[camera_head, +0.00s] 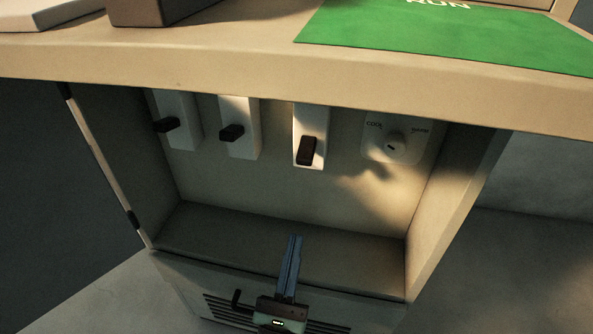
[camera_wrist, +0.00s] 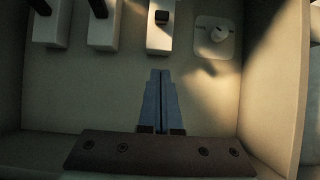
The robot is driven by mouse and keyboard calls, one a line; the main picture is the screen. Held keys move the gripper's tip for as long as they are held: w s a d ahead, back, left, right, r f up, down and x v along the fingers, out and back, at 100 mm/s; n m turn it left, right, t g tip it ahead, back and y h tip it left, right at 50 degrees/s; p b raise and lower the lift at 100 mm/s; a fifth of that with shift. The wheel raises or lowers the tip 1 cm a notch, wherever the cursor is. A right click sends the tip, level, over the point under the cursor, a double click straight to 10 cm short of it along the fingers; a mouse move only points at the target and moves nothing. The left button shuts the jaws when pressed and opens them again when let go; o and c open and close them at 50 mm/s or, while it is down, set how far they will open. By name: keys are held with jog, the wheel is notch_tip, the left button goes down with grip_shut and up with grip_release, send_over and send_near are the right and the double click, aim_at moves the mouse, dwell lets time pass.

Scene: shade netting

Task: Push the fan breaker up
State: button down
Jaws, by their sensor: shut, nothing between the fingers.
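Three white breakers with dark levers are on the back wall of an open recess. No label shows which is the fan breaker. The left breaker (camera_head: 180,137) and middle breaker (camera_head: 244,146) have levers jutting out to the left. The right breaker (camera_head: 309,120) has its lever (camera_head: 308,151) low on its plate; this lever also shows in the wrist view (camera_wrist: 161,17). My gripper (camera_head: 294,238) is shut and empty, at the recess's lower front, below and apart from the right lever. In the wrist view my gripper (camera_wrist: 160,72) points toward the right breaker.
A white dial (camera_head: 395,142) marked COOL is right of the breakers. The recess has side walls, a floor ledge (camera_head: 230,228) and an overhanging top (camera_head: 200,60) bearing a green RUN panel (camera_head: 440,38). Vent slots (camera_head: 225,308) are below. Space before the breakers is clear.

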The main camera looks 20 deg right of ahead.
aim_at(307, 150)
jog(key=w+d+r, duration=0.4)
jog(key=w+r, duration=0.2)
jog(key=r, duration=0.3)
jog(key=shift+r, duration=0.15)
jog(key=shift+r+p, duration=0.1)
jog(key=shift+p, duration=0.2)
dwell(0.3)
jog(key=shift+s+a+r+p, duration=0.1)
jog(key=shift+p, duration=0.65)
